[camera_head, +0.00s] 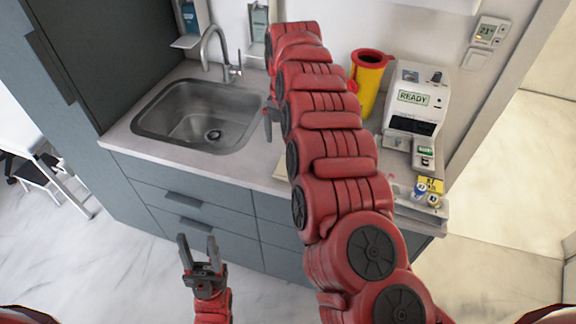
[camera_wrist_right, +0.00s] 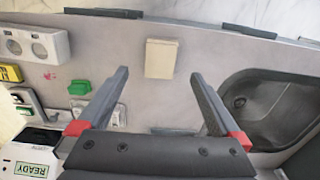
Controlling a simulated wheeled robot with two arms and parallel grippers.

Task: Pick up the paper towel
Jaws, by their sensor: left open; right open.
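A pale beige rectangular block, which looks like the paper towel (camera_wrist_right: 161,58), lies on the grey counter in the right wrist view. In the head view a beige edge of it (camera_head: 283,167) shows beside my right arm; the arm hides the rest. My right gripper (camera_wrist_right: 160,76) is open and empty above the counter, with the paper towel ahead between its fingertips, apart from them. In the head view one right finger shows beside the arm. My left gripper (camera_head: 197,239) is open and empty, low in front of the drawers.
The sink (camera_head: 200,115) is left of my right arm. A yellow bin with a red rim (camera_head: 368,85) and a white device marked READY (camera_head: 415,105) stand right. Small bottles (camera_head: 427,194) are near the counter's right end. A green item (camera_wrist_right: 79,87) lies left of the paper towel.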

